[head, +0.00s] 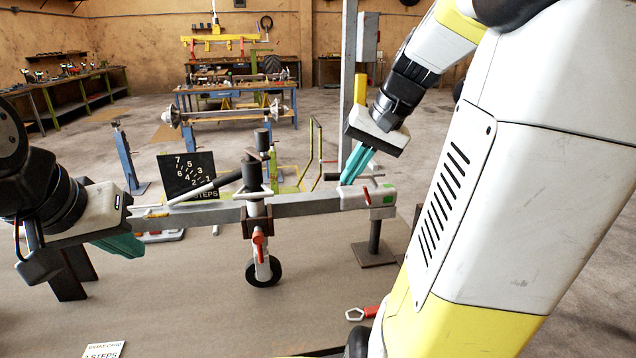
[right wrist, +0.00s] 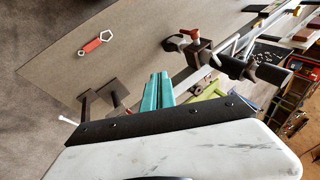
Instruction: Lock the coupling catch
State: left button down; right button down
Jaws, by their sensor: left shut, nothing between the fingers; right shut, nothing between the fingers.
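The grey drawbar (head: 300,203) runs across the head view, with the coupling head (head: 382,198) at its right end. The coupling head carries a small red lever piece (head: 367,195) and a green patch; I cannot tell whether the catch is locked. My right gripper (head: 346,181) is shut and empty, its teal fingers pointing down just above the drawbar, left of the coupling head. Its fingers also show in the right wrist view (right wrist: 158,78), partly covering the bar there. I cannot tell whether they touch it. My left gripper (head: 138,249) is shut and empty at the left, below the drawbar's left end.
A jockey wheel (head: 263,270) with a red clamp handle stands mid-drawbar. A post stand (head: 374,245) is under the coupling. A red-handled spanner (head: 362,313) lies on the floor mat. A black number board (head: 188,176) stands behind the bar. A blue workbench is farther back.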

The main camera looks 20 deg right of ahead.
jog(key=w+d+f+m+t+y, duration=0.1)
jog(key=w+d+m, duration=0.1)
jog(key=d, duration=0.9)
jog(key=w+d+f+m+t+y, duration=0.1)
jog(key=w+d+f+m+y, duration=0.1)
jog(key=d, duration=0.9)
jog(key=shift+w+t, duration=0.2)
jog(key=shift+t, duration=0.1)
jog(key=shift+a+f, duration=0.1)
jog(key=shift+f, duration=0.05)
send_near(368, 194)
jog(key=x, duration=0.5)
jog(key=shift+w+a+f, duration=0.2)
jog(key=shift+w+a, duration=0.15)
jog(key=shift+w, duration=0.1)
